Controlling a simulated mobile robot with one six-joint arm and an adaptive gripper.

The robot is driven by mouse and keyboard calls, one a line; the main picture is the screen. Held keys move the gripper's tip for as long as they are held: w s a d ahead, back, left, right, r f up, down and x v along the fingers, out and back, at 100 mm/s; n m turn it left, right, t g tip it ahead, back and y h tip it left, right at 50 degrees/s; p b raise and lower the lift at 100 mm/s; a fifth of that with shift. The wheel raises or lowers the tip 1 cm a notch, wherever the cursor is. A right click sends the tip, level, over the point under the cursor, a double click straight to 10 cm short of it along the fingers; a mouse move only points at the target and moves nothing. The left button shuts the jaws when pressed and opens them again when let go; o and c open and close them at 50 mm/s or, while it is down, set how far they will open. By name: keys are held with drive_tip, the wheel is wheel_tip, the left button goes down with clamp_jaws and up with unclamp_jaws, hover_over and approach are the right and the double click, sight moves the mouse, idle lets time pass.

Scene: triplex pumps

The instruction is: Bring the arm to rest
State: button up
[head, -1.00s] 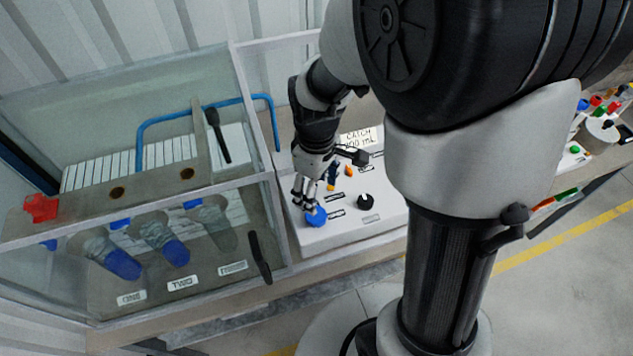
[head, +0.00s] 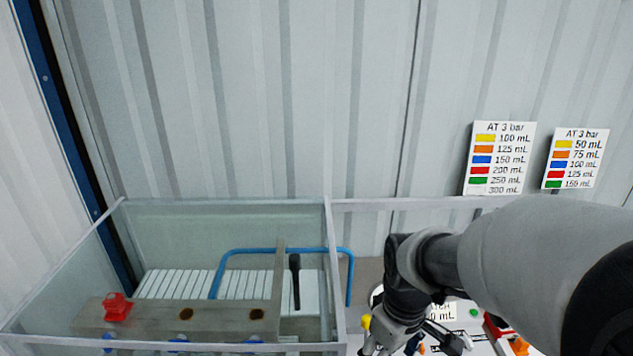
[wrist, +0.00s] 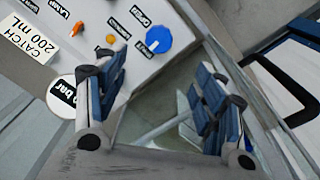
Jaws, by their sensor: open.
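My gripper (wrist: 163,88) is open, with nothing between its fingers in the wrist view. Its fingers spread above the edge of the white control panel (wrist: 135,75), apart from the blue knob (wrist: 158,40). In the head view my gripper (head: 395,346) is at the bottom edge, partly cut off, and my arm reaches in from the right. The panel also carries an orange button (wrist: 110,38), an orange switch (wrist: 87,72) and a "CATCH 200 mL" card (wrist: 30,40).
A clear-walled case (head: 228,225) stands left of my arm, with a blue pipe (head: 285,251), a black handle (head: 295,280) and a red part (head: 117,307). Two colour charts (head: 499,158) and (head: 576,158) are at the corrugated wall (head: 300,100).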

drive_tip(key=s+r+m+t+b, duration=0.2)
drive_tip(key=s+r+m, duration=0.4)
drive_tip(key=s, duration=0.7)
wheel_tip(320, 180, up, 2)
drive_tip(key=shift+s+r+m+t, duration=0.1)
drive_tip(key=shift+s+m+t, duration=0.15)
drive_tip(key=shift+t, duration=0.65)
